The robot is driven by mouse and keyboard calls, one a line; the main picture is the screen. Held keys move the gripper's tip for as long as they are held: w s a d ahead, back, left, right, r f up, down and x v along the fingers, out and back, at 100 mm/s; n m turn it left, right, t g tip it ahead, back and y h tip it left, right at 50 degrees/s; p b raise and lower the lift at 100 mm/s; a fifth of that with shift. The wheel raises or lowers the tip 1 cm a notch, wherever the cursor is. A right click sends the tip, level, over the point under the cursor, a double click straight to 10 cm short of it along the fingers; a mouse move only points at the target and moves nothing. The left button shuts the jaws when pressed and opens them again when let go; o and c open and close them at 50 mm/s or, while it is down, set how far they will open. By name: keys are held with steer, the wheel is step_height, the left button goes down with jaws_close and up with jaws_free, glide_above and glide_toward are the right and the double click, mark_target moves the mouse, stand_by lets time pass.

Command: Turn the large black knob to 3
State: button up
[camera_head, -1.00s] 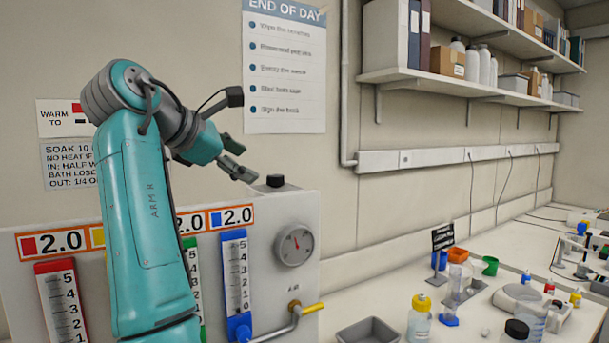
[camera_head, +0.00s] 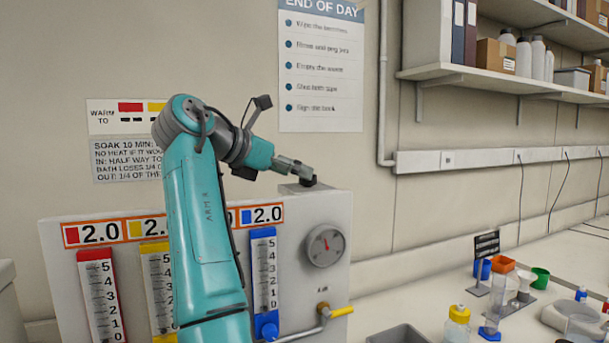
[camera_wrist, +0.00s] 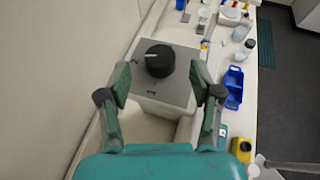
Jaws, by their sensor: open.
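The large black knob (camera_wrist: 159,60) sits on a grey plate (camera_wrist: 176,91) on top of the white cabinet, with a pale pointer line on its top face. In the head view only the knob's dark edge (camera_head: 309,182) shows by my fingers. My gripper (camera_wrist: 160,80) is open; in the wrist view its two fingers stand left and right of the knob, with gaps on both sides and their tips near it. The gripper also shows in the head view (camera_head: 296,170), at the cabinet's top.
The cabinet front (camera_head: 320,215) carries a round dial (camera_head: 325,245), level gauges with red, yellow and blue ends, and a yellow-handled tap (camera_head: 336,312). Bottles and coloured cups stand on the bench at right. The wall rises close behind.

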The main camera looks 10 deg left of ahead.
steer(key=shift+x, duration=1.75)
steer(key=shift+d, duration=0.1)
steer(key=c, duration=1.1)
